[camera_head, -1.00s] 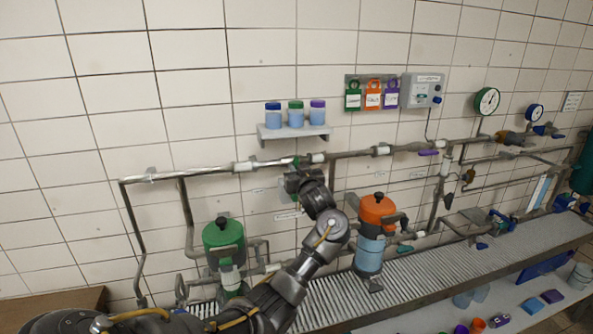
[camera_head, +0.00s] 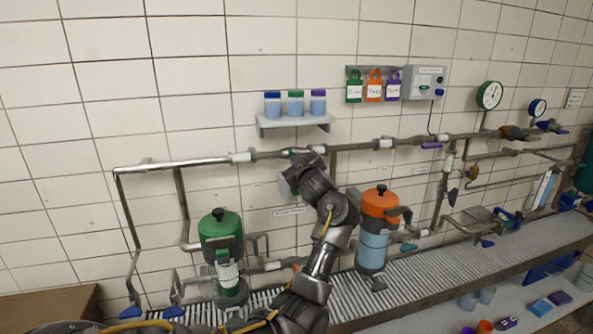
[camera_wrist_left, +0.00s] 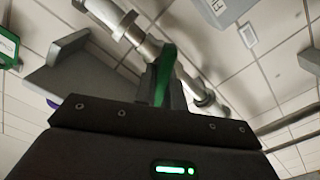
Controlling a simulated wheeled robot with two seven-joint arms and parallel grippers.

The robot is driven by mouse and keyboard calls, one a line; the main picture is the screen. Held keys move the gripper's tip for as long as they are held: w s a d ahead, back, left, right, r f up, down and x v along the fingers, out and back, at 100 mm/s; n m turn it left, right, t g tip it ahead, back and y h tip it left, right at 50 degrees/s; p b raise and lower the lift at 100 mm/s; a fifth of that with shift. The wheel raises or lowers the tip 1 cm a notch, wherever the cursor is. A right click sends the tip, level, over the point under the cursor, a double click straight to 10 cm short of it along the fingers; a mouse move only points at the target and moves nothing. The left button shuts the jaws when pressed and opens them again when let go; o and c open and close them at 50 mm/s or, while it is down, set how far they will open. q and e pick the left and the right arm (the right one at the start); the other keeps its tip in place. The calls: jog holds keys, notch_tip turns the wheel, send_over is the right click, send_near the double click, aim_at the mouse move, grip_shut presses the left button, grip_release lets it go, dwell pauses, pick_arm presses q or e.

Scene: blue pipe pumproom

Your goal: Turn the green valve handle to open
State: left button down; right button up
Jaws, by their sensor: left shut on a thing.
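The green valve handle (camera_wrist_left: 165,68) shows in the left wrist view as a narrow green lever, held between the fingers of my left gripper (camera_wrist_left: 163,84) beside a grey-and-white pipe (camera_wrist_left: 140,40). In the head view my left gripper (camera_head: 298,164) is at the upper horizontal pipe (camera_head: 268,154), below the small shelf. There my gripper and wrist hide the handle. I cannot tell the handle's exact angle to the pipe. My right gripper is not in view.
A shelf (camera_head: 294,121) with three lidded jars stands just above the gripper. A green-topped pump (camera_head: 221,236) is below left, and an orange-topped one (camera_head: 380,203) is below right, close to my arm. Coloured tags (camera_head: 374,91) and a control box (camera_head: 424,82) hang upper right.

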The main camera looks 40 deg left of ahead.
pick_arm(q)
jog(key=n+b, duration=0.2)
jog(key=b, duration=0.1)
jog(key=n+b, duration=0.2)
jog(key=n, duration=0.1)
jog(key=n+b, duration=0.3)
jog(key=shift+f+b, duration=0.3)
jog(key=shift+f, duration=0.05)
jog(key=shift+r+n+b, duration=0.15)
jog(key=shift+n+b, duration=1.65)
jog(key=shift+n, duration=0.2)
jog(key=c, duration=1.5)
grip_release()
jog(key=shift+r, duration=0.1)
jog(key=b+v, duration=0.3)
jog(key=v, duration=0.7)
jog(key=shift+s+d, duration=0.25)
jog(key=shift+d, duration=0.1)
